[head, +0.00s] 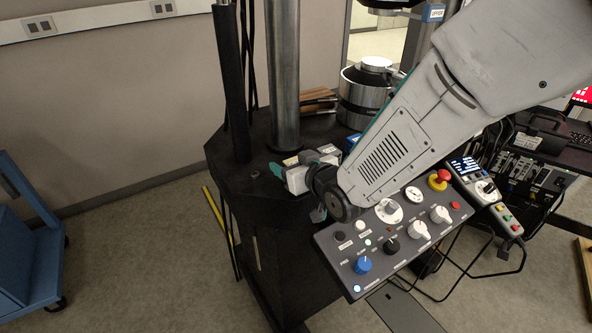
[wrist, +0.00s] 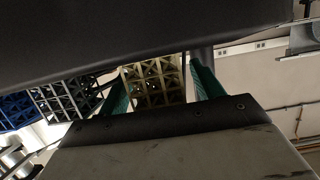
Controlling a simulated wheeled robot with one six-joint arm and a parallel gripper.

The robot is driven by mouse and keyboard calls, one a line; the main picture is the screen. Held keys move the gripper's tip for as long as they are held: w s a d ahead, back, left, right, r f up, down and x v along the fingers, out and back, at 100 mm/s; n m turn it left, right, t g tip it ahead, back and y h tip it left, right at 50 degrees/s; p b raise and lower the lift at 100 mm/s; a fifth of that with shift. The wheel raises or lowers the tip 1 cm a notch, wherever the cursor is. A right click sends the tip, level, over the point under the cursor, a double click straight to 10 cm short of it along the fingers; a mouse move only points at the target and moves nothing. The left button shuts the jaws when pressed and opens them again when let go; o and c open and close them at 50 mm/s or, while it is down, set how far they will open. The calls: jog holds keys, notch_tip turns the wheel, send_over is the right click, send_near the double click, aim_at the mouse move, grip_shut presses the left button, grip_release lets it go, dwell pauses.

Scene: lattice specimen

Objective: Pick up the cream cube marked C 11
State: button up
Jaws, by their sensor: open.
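A cream lattice cube (wrist: 153,82) shows in the wrist view, between the two green fingers of my gripper (wrist: 158,78). The fingers stand apart, with a gap at the cube's right side. I cannot tell how deep the cube lies between them. Its lower part is hidden by the gripper body, and no C 11 mark is readable. In the head view my gripper (head: 268,178), with teal fingers, is over the dark machine table beside the steel column. The cream cube cannot be made out surely there.
A grey lattice cube (wrist: 65,100) and a blue lattice cube (wrist: 15,111) lie left of the cream one. In the head view a steel column (head: 284,70), a dark post (head: 232,80) and a control panel (head: 390,240) stand close to my arm. A silver canister (head: 365,92) stands behind.

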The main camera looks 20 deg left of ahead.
jog(key=shift+w+a, duration=0.1)
jog(key=c, duration=1)
jog(key=shift+c, duration=0.2)
